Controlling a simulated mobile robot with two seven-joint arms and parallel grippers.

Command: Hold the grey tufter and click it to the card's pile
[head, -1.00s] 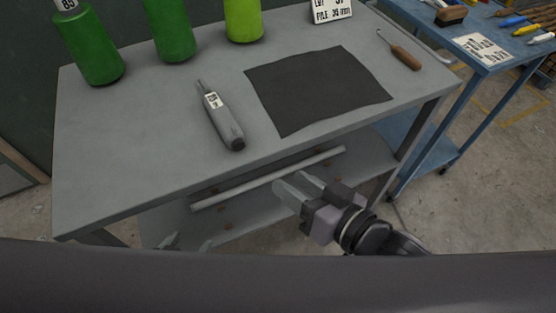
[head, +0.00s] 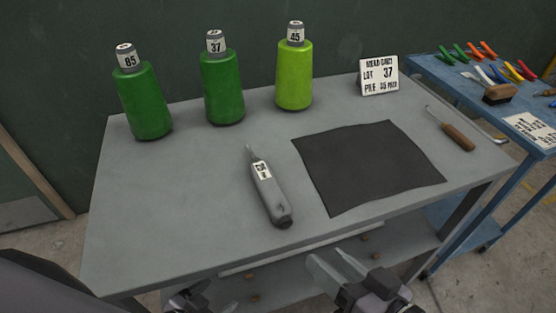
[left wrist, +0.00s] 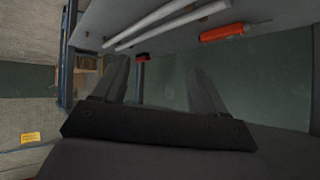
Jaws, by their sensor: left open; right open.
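The grey tufter (head: 268,190) lies on the grey table, its thin tip pointing to the back and a white label on its body. My right gripper (head: 338,264) is open and empty in front of the table's front edge. My left gripper (head: 188,298) is at the bottom edge of the head view, partly cut off. Its open, empty fingers show in the left wrist view (left wrist: 160,85).
A dark mat (head: 368,166) lies right of the tufter. Green cones marked 85 (head: 140,100) and 37 (head: 222,88) and a lime cone marked 45 (head: 294,76) stand behind. A wooden-handled hook (head: 457,136) lies right. A blue bench (head: 470,75) holds tools. The table's left front is clear.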

